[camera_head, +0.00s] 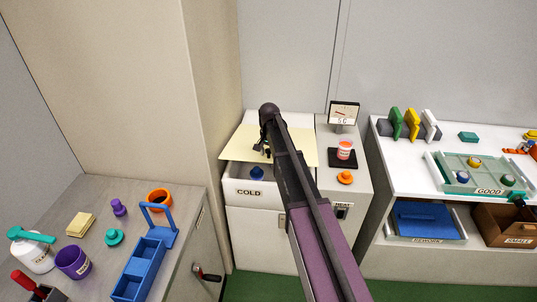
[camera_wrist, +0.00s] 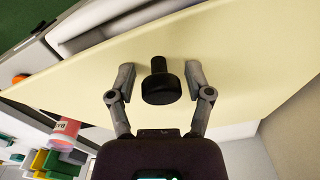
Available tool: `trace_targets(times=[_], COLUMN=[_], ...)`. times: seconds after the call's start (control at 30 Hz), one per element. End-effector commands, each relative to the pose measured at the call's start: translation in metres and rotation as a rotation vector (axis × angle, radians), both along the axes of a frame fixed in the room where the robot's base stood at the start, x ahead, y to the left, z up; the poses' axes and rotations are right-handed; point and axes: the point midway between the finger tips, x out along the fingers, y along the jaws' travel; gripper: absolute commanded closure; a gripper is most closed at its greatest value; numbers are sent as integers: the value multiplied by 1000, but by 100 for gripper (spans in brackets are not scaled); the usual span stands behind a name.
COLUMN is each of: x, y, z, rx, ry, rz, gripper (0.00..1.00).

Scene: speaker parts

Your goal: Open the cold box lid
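The cold box (camera_head: 238,205) is a white cabinet with a COLD label, left of centre in the head view. Its cream lid (camera_head: 302,139) is off the front of the opening, and a dark blue piece (camera_head: 256,173) shows inside. The lid fills much of the wrist view (camera_wrist: 245,65), with a black knob (camera_wrist: 158,88) standing on it. My gripper (camera_wrist: 160,70) has one finger on each side of the knob, with gaps on both sides. In the head view my gripper (camera_head: 265,146) is over the lid, partly hidden by my arm.
To the right stand a HEAT unit (camera_head: 342,211) with a gauge (camera_head: 343,114), a red-and-white jar (camera_head: 344,149) and an orange knob (camera_head: 345,178). A beige wall (camera_head: 212,80) is close on the left. Benches with parts lie at both sides.

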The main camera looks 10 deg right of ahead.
Motion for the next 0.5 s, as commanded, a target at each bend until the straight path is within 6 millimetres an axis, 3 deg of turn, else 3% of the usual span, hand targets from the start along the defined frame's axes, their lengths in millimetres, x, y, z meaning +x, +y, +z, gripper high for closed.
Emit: trace_targets(times=[0.03,0.17,0.5], x=[0,0,1], y=[0,1,1], z=[0,1,6], rx=[0,0,1], ry=[0,0,-2], rz=[0,1,2], gripper=[64,100,100])
